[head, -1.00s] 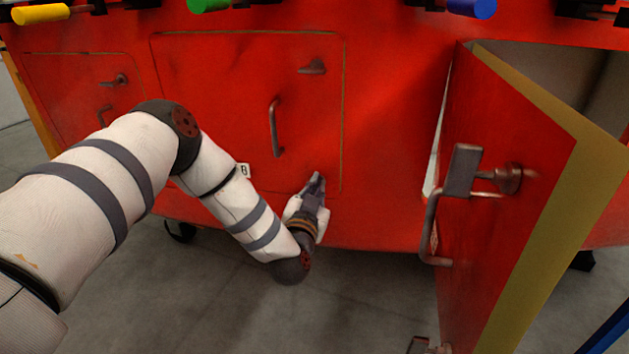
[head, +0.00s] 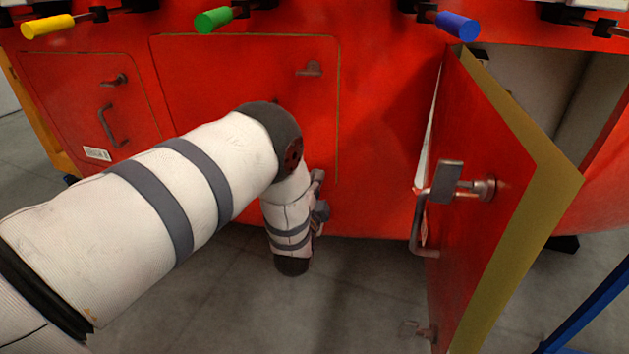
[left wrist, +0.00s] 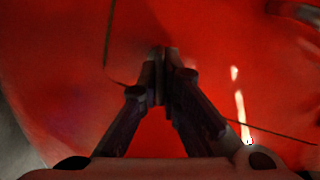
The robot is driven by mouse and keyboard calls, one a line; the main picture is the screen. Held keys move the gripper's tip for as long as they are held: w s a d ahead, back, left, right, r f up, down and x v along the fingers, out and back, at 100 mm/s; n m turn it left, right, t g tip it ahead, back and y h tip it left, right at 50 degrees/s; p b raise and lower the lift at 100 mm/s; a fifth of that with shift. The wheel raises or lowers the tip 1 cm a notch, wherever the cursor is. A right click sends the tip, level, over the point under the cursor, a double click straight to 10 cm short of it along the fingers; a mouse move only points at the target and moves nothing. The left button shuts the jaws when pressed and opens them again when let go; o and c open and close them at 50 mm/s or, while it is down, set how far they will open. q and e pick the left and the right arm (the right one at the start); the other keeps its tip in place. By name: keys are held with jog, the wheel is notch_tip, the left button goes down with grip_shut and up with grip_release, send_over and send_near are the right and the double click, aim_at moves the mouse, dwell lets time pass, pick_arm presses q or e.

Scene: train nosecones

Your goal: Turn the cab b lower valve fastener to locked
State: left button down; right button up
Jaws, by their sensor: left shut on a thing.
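The lower valve fastener (left wrist: 159,53) shows as a small dark piece between my fingertips in the left wrist view. It is mostly covered, so its turn angle cannot be told. In the head view it is hidden by my left gripper (head: 318,182), which is at the lower right corner of the closed middle red door (head: 210,75). My left gripper (left wrist: 163,80) is shut on the fastener, with the fingers against the red panel. The door's upper fastener (head: 310,68) is near its top right corner. My right gripper is not in view.
A red door (head: 490,130) with a yellow edge stands open at right, its handle (head: 420,225) facing my arm. A closed smaller door (head: 75,75) is at left. Yellow (head: 47,26), green (head: 213,20) and blue (head: 458,24) handles line the top. Grey floor lies below.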

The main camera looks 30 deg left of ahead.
pick_arm(q)
jog(key=shift+f+m, duration=0.1)
jog(key=shift+m, duration=1.8)
jog(key=c, duration=1.8)
grip_release()
jog(key=shift+s, duration=0.1)
jog(key=v, duration=1.2)
